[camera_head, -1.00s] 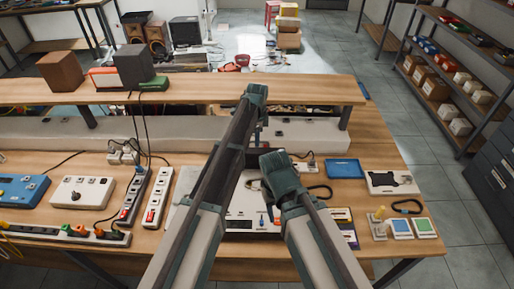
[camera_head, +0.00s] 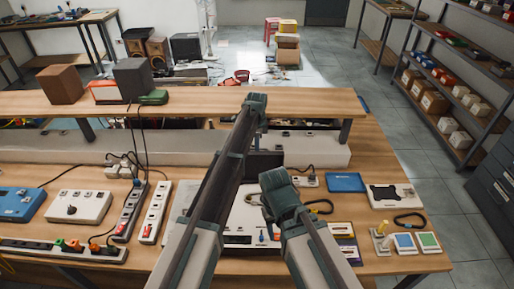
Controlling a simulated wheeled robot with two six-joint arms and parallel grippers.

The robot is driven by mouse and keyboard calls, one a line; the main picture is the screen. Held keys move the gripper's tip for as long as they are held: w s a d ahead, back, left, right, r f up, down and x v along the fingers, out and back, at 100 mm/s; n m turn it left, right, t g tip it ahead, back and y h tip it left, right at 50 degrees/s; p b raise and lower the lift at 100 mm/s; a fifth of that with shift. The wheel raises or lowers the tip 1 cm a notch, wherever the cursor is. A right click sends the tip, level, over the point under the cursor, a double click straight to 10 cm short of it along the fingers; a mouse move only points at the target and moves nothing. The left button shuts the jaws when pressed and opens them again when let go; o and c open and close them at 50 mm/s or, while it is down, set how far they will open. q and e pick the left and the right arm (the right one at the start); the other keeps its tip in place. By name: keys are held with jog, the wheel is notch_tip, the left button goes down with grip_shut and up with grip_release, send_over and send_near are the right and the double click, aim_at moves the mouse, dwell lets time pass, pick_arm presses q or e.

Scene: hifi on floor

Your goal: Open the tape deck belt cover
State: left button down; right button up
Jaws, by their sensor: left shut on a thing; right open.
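The tape deck (camera_head: 240,222) is a white, flat device on the workbench, largely hidden under my two arms. A dark panel (camera_head: 265,163) stands up at its back edge between the arms; it looks like the belt cover, raised. My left gripper (camera_head: 257,128) is high above the back of the deck. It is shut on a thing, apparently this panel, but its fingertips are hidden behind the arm. My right gripper (camera_head: 270,208) is lower, over the right part of the deck. It is open, with its fingers mostly hidden by its own wrist.
A long shelf (camera_head: 330,101) crosses behind the deck. Power strips (camera_head: 154,212) and a white box (camera_head: 78,207) lie to the left. A blue tray (camera_head: 346,182), a white case (camera_head: 396,195), a black loop (camera_head: 410,219) and small coloured-top blocks (camera_head: 428,242) lie to the right.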

pick_arm(q)
jog(key=shift+w, duration=0.25)
jog(key=c, duration=0.9)
grip_release()
jog(key=shift+s, duration=0.1)
jog(key=shift+r, duration=0.25)
jog(key=r+p, duration=1.3)
jog(key=shift+s+r+p, duration=0.2)
jog(key=shift+s+p, duration=0.2)
jog(key=shift+c, duration=0.3)
